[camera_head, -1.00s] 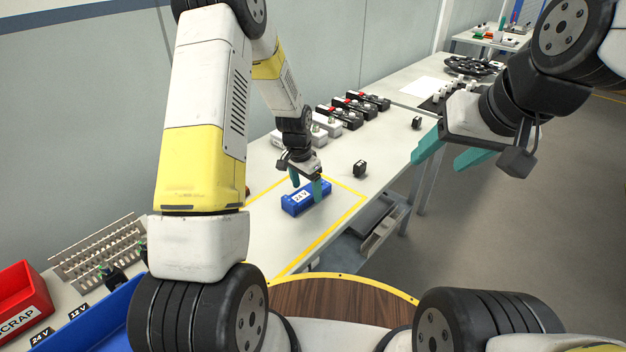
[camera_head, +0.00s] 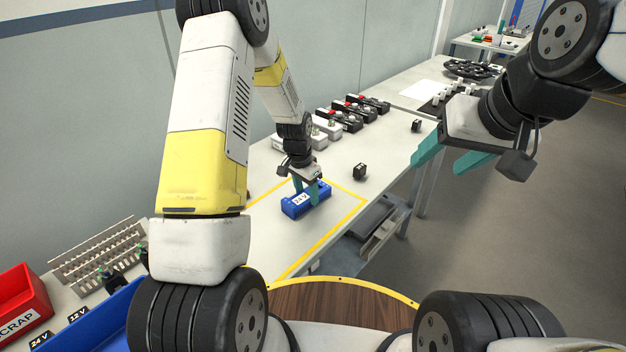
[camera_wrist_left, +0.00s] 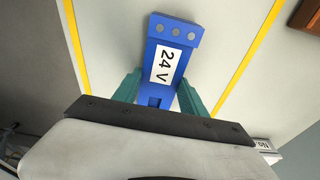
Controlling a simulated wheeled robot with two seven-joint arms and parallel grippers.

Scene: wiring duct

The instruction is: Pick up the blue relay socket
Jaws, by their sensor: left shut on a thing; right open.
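The blue relay socket (camera_head: 292,208) carries a white "24 V" label and lies on the table inside a yellow taped outline. My left gripper (camera_head: 308,194) is down at it, with its teal fingers shut on the socket's sides. In the left wrist view the socket (camera_wrist_left: 171,60) points away from the gripper, and the two fingers (camera_wrist_left: 157,97) press on either side of its near end. I cannot see a clear gap between the socket and the table. My right gripper (camera_head: 440,160) is open and empty, in the air to the right of the table.
Small black parts (camera_head: 360,171) lie right of and behind the outline. Black and white modules (camera_head: 340,117) line the table's back. A red scrap bin (camera_head: 22,300), a blue bin (camera_head: 100,325) and a slotted rack (camera_head: 100,255) stand at the lower left. The outlined area is otherwise clear.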

